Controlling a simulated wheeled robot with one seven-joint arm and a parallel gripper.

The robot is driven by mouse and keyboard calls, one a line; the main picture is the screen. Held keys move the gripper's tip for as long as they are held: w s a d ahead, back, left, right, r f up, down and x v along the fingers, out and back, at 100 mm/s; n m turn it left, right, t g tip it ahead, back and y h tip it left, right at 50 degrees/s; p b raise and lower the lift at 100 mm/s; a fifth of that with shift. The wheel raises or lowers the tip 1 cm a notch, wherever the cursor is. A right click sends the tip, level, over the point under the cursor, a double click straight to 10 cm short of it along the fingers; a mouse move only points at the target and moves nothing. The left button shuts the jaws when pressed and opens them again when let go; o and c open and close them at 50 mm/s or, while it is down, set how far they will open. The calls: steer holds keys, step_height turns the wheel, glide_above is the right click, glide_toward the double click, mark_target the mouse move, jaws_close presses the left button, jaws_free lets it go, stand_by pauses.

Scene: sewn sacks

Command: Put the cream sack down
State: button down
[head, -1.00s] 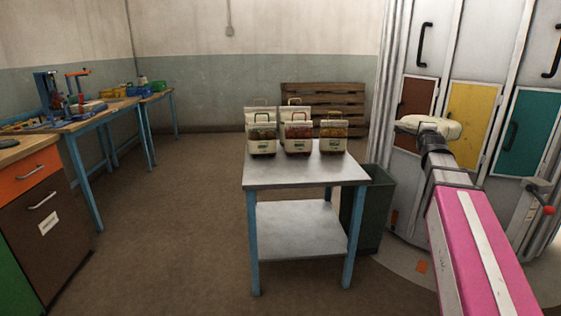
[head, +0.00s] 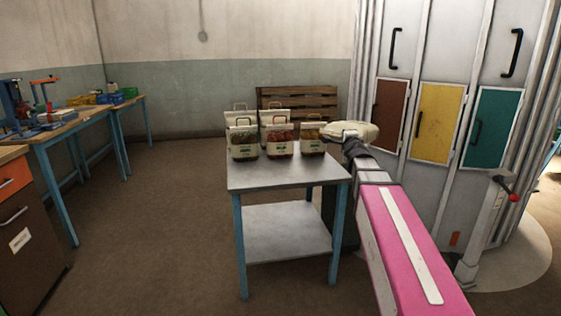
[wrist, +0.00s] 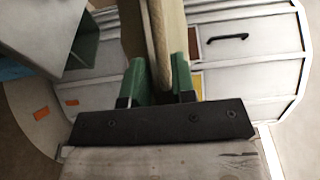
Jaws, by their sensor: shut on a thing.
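The cream sack (head: 352,131) is held up in the air, just right of the metal table's back right corner in the head view. My gripper (head: 352,146) is shut on it; the wrist partly hides the jaws there. In the wrist view my gripper's green fingers (wrist: 160,80) pinch the sack (wrist: 132,30), with its edge running up between them. I cannot see the sack's far end.
The metal table (head: 285,178) has several filled bags (head: 279,142) toward its back; its front is bare. A dark bin (head: 327,195) stands behind its right side. A white cabinet with coloured panels (head: 436,120) is at right. A pallet (head: 298,97) leans at the back wall.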

steer(key=s+a+f+n+g+y, duration=0.25)
steer(key=a+f+n+y, duration=0.25)
steer(key=a+f+y, duration=0.3)
steer(key=s+a+n+g+y, duration=0.5)
steer(key=a+n+y, duration=0.1)
steer(key=a, duration=0.1)
steer(key=w+a, duration=0.2)
steer(key=a, duration=0.8)
steer(key=w+d+f, duration=0.8)
steer(key=f, duration=0.3)
steer(key=shift+w+y, duration=0.25)
steer(key=shift+y, duration=0.15)
stand_by(0.4)
steer(key=shift+t, duration=0.25)
